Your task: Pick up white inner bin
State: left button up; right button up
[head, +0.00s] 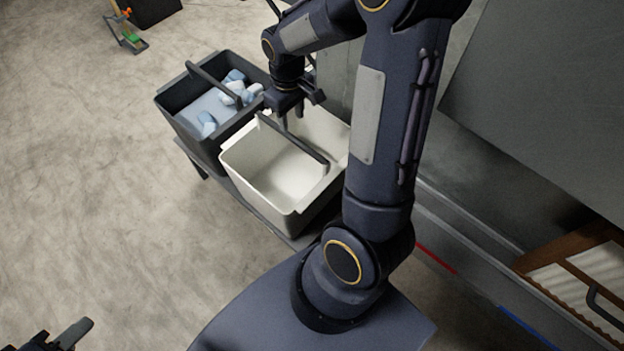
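The white inner bin (264,185) is an open, empty-looking tub with a dark bar handle (305,149) across its top. It stands on a low dark stand beside a dark bin. My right gripper (291,114) points down over the bin's far part, close to the handle. Its two fingers look apart with a small gap. I cannot tell whether they touch the handle. My arm hides the bin's right side. My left gripper (70,336) is partly in view at the bottom left corner, far from the bin; its opening is unclear.
A dark bin (178,104) with several pale blue pieces and its own bar handle stands just left of the white bin. A grey cabinet wall (545,90) is on the right. A wooden-framed tray (585,265) lies at the lower right. The floor on the left is clear.

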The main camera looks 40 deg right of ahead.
aim_at(290, 135)
notch_tip(290, 135, down, 3)
jog(key=shift+w+a+b, duration=0.15)
jog(key=shift+b, duration=0.95)
jog(key=f+b, duration=0.4)
jog(key=f, duration=0.1)
jog(key=shift+a+b, duration=0.2)
jog(key=shift+b, duration=0.2)
jog(key=shift+r, duration=0.15)
grip_shut()
